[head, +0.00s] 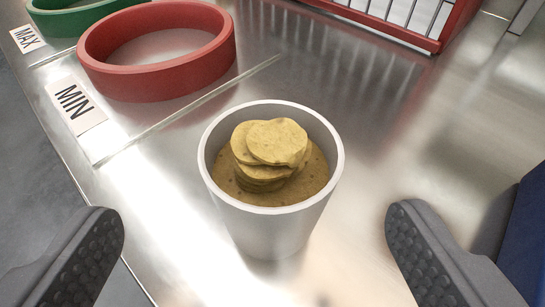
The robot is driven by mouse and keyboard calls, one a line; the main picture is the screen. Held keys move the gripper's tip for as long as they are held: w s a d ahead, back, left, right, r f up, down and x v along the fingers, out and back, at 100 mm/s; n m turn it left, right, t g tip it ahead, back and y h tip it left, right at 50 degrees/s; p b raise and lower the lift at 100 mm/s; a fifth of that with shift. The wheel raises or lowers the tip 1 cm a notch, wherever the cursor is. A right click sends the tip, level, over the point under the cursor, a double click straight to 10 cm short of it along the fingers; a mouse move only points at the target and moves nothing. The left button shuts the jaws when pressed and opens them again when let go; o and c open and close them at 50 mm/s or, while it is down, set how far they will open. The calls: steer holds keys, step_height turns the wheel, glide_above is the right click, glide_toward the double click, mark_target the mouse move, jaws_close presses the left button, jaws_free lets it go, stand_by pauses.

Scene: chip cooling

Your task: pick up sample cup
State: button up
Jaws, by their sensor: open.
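The sample cup (272,228) is a light grey, round cup standing upright on the metal table. It holds a stack of yellow-brown chips (270,150) on a brown mass. My gripper (255,245) is open, with one dark padded finger at the lower left and the other at the lower right. The cup is between and slightly beyond the fingers in the picture. Neither finger appears to touch it.
A red ring (158,84) lies behind left, near a MIN label (76,105). A green ring (75,18) and MAX label (27,39) are farther back. A red-framed wire rack (400,35) stands at the back right. A blue object (527,245) is at the right edge.

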mark_target(258, 191)
steer(key=shift+x, duration=1.9)
steer(key=shift+d+x, duration=0.15)
steer(key=shift+x, duration=1.15)
steer(key=shift+d+x, duration=0.15)
steer(key=shift+x, duration=1.15)
steer(key=shift+d+r, duration=0.1)
steer(key=shift+r, duration=0.05)
steer(key=c, duration=1.1)
